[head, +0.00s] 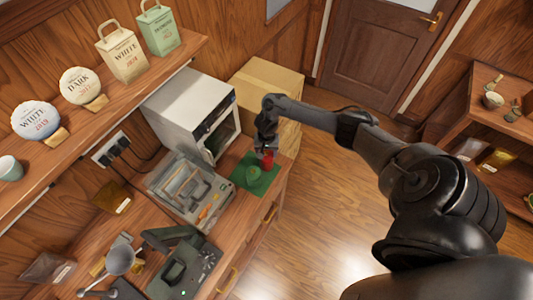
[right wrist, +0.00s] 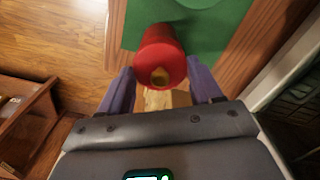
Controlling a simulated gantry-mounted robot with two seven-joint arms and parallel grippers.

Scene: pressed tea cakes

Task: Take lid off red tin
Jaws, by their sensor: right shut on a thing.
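The red tin (head: 267,158) stands at the right part of a green mat (head: 241,184) near the counter's edge. In the right wrist view the red tin (right wrist: 162,48) shows its near end, with a gold-brown patch on it. My right gripper (head: 266,146) is over the tin in the head view. In the right wrist view its purple fingers (right wrist: 161,76) flank the tin's near end, and it is shut on it. I cannot make out a seam between lid and body. My left gripper is not in view.
A small green round thing (head: 253,174) sits on the mat beside the tin. A white oven-like box (head: 184,103) and a cardboard box (head: 268,79) stand behind. A grey tray-like device (head: 187,187) is to the left. Open floor lies right of the counter.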

